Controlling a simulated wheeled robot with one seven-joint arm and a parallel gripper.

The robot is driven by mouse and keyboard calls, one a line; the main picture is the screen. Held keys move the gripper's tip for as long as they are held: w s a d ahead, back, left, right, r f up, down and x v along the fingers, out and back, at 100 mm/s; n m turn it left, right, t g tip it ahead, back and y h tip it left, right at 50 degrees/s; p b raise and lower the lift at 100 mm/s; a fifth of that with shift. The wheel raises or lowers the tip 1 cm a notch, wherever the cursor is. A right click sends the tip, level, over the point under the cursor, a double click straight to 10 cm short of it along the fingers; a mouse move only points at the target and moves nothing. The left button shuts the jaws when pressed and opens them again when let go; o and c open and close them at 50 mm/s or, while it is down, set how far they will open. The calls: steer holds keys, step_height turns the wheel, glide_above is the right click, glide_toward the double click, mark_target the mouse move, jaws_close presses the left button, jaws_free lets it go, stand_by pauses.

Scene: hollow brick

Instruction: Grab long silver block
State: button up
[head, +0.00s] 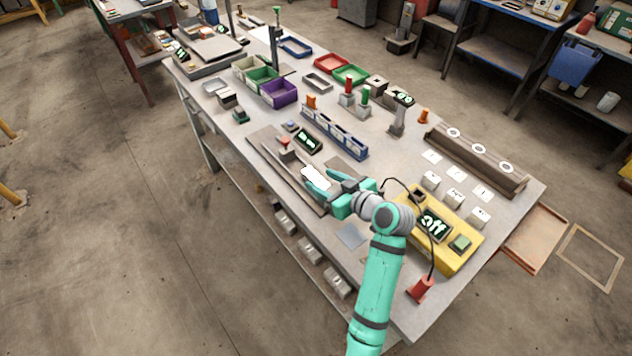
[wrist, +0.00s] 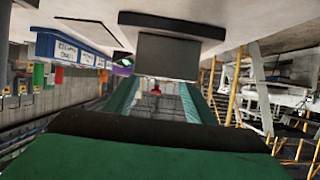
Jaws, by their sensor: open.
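A pale, bright block (head: 316,177) lies near the table's front edge, seen between the teal fingers of my gripper (head: 309,180) in the head view. My gripper is open. In the wrist view a grey block (wrist: 166,56) shows against the table surface, which is at the top of the picture. It sits just above the gap between the two fingers (wrist: 160,100). It may be the long silver block, but its full length is hidden. I cannot tell whether the fingers touch it.
A long brown tray (head: 283,172) with a red-topped button box (head: 287,149) lies left of my gripper. A blue rack (head: 334,132) stands behind it. A yellow control box (head: 440,232) stands close on the right.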

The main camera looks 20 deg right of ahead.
mark_target(314, 176)
steer(key=x, duration=0.5)
steer(key=shift+c, duration=0.6)
steer(key=shift+r, duration=0.1)
jaws_close()
